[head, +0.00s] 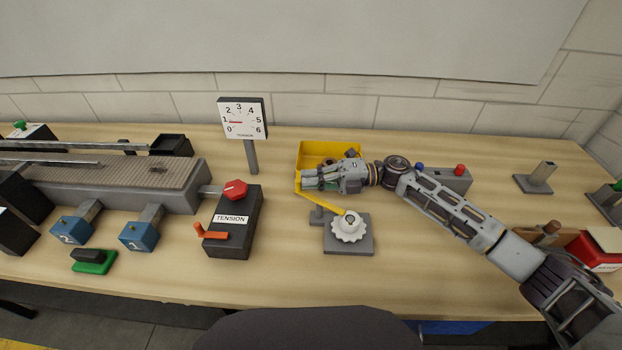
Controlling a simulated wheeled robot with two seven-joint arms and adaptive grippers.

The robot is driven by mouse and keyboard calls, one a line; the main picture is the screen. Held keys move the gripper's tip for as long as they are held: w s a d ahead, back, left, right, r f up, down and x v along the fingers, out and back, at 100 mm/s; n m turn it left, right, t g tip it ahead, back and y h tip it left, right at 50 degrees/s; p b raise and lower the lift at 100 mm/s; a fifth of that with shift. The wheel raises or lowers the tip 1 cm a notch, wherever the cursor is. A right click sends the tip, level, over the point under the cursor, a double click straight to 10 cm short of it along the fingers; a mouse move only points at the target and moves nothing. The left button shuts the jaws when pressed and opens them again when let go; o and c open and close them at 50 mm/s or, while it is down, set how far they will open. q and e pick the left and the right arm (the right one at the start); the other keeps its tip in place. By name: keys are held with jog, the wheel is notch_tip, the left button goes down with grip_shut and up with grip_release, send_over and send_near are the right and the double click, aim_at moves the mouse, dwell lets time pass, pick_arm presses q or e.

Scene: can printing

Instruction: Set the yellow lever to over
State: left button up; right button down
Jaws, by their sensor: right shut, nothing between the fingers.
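The yellow lever (325,204) is a thin bar on a grey base plate (362,246) with a white toothed knob (349,228) on top. The lever points up and to the left from the knob. Its far end lies close to the fingertips of my right gripper (308,179). The gripper is shut with nothing in it, and its fingers point left. I cannot tell whether the fingers touch the lever. The gripper hides part of a yellow bin (326,148) behind it. My left gripper is not in view.
Left of the lever stands a dark TENSION box (238,225) with a red knob (235,190) and an orange handle. A dial (242,118) on a post stands behind it. A conveyor (110,180) fills the left. A grey button box (447,179) is behind my right arm. The table's front middle is clear.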

notch_tip(320, 180, up, 10)
dwell(0.9)
dwell(0.5)
